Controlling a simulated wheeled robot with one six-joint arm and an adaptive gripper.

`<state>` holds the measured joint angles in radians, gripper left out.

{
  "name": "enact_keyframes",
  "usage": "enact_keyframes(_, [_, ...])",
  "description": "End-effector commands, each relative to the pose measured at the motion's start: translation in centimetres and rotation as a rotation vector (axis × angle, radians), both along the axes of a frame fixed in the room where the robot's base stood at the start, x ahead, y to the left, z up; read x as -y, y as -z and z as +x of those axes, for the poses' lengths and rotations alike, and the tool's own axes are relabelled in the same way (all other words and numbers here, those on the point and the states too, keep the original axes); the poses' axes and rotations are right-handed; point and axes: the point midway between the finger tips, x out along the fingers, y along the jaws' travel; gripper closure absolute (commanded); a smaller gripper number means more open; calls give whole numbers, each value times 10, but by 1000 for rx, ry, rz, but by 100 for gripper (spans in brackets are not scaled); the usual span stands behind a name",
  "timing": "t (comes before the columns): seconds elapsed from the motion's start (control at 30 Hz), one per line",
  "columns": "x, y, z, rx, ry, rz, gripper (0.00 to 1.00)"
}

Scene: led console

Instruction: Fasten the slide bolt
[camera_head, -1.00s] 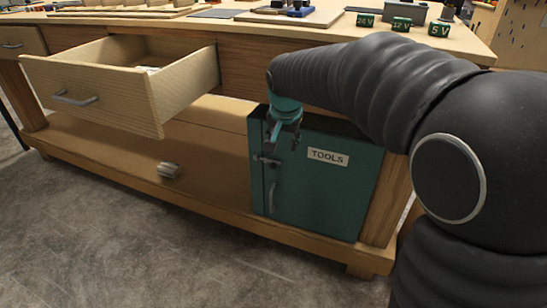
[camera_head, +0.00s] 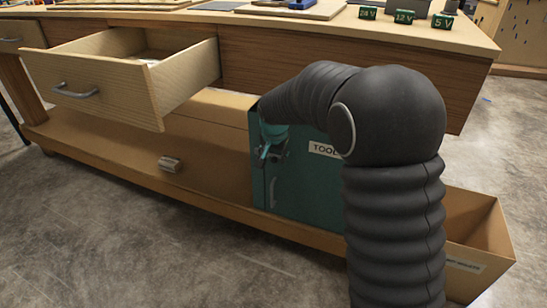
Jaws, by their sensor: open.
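The green tool cabinet (camera_head: 305,190) stands on the lower shelf of the workbench, its door shut against the frame as far as I can see. A "TOOLS" label and a vertical grey handle (camera_head: 271,193) show on the door. My gripper (camera_head: 265,153) is open at the upper left of the door, above the handle, near the door's left edge. The slide bolt lies in this area and is mostly hidden by my gripper. I cannot tell its position or whether the fingers touch it. My arm covers the right part of the cabinet.
An open wooden drawer (camera_head: 110,97) juts out at the upper left. A small light block (camera_head: 170,163) lies on the lower shelf (camera_head: 115,150). A bin (camera_head: 475,240) stands on the floor at the right. Voltage blocks (camera_head: 404,16) sit on the bench top.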

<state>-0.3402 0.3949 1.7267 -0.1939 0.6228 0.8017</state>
Motion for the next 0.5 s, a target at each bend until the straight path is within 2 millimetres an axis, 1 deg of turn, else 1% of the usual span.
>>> enact_keyframes(0.03, [0,6,3,-1,0,-1,52])
enact_keyframes(0.1, [0,12,5,-1,0,-1,52])
enact_keyframes(0.2, [0,17,8,0,1,0,52])
enact_keyframes(0.5, [0,20,9,0,1,0,52])
